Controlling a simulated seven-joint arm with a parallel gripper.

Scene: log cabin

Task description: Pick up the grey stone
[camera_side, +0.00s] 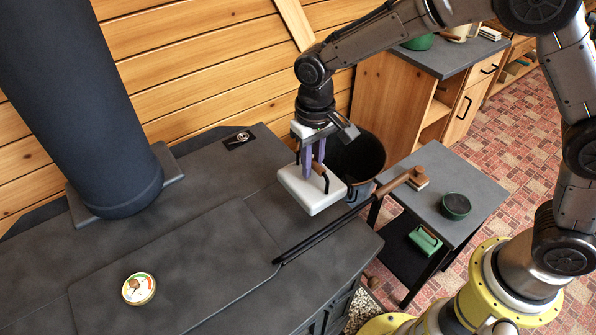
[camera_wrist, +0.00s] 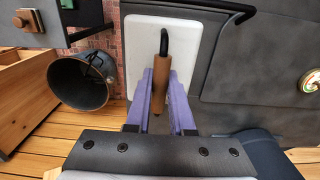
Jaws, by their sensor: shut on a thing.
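A pale, off-white slab with rounded corners (camera_side: 297,185) has a black bar handle with a brown wooden grip. It is the only stone-like block I see, paler than grey. My gripper (camera_side: 315,172) points down over it in the side view. In the wrist view, the purple fingers of my gripper (camera_wrist: 162,72) are shut on the wooden grip (camera_wrist: 146,85), with the slab (camera_wrist: 137,50) beyond them. The slab is near the right edge of the dark stove top (camera_side: 190,225). I cannot tell whether it touches the stove. The fingers partly hide the handle.
Long black rods with a wooden handle (camera_side: 330,233) lie across the stove's right edge, close to the slab. A dark metal bucket (camera_side: 358,158) stands just behind the slab. A stovepipe (camera_side: 95,110) rises at left. A round gauge (camera_side: 138,288) lies on the stove.

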